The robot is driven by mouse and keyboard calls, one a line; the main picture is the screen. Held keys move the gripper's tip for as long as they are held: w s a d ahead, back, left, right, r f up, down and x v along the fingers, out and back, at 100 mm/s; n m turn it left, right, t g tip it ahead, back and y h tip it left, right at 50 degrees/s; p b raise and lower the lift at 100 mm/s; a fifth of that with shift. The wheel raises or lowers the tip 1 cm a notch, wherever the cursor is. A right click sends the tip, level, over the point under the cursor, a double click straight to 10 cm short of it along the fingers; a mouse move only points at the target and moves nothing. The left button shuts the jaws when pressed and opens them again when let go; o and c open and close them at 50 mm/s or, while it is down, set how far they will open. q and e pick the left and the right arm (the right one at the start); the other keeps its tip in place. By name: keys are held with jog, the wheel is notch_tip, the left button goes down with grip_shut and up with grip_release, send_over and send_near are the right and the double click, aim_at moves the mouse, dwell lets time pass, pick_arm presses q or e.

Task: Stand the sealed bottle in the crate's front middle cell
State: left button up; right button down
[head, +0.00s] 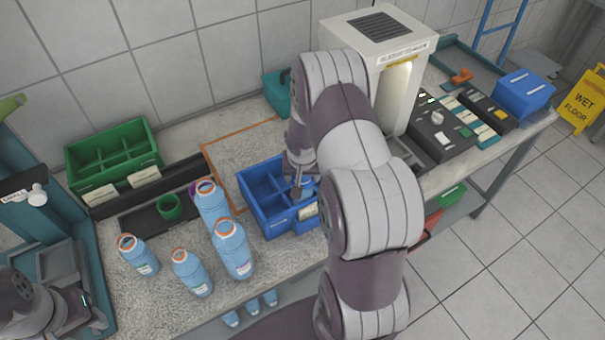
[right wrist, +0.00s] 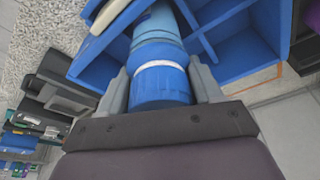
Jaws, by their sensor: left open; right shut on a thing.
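The blue crate (head: 258,214) stands on the bench in the head view, its right part covered by my right arm. My right gripper (right wrist: 160,88) is shut on the sealed bottle (right wrist: 160,85), one finger on each side of its blue cap with a white ring. In the right wrist view the bottle's light blue body points away, down among the crate's blue walls (right wrist: 250,62). I cannot tell which cell it is over or whether it touches the floor. In the head view my right gripper (head: 300,188) hides most of it. My left gripper (head: 72,309) is open at the lower left, away from the crate.
Several light blue bottles with orange rims (head: 232,250) stand left of the crate. A green divided crate (head: 112,155) and a small green cup (head: 170,207) are further left. A white machine (head: 385,45) stands behind my right arm, with a dark control box (head: 440,135) beside it.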

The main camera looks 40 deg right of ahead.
jog(key=shift+c, duration=0.9)
grip_release()
jog(key=shift+f, duration=0.1)
jog(key=shift+r, duration=0.2)
jog(key=v, duration=1.2)
jog(key=s+a+n+y+b, duration=0.1)
jog(key=s+a+n, duration=0.2)
jog(key=s+a, duration=0.2)
jog(key=s+a+n+g+b, duration=0.1)
jog(key=s+a+n, duration=0.3)
jog(key=a, duration=0.6)
jog(key=shift+s+a+y+b, duration=0.3)
jog(key=shift+s+y, duration=0.1)
jog(key=shift+s, duration=0.25)
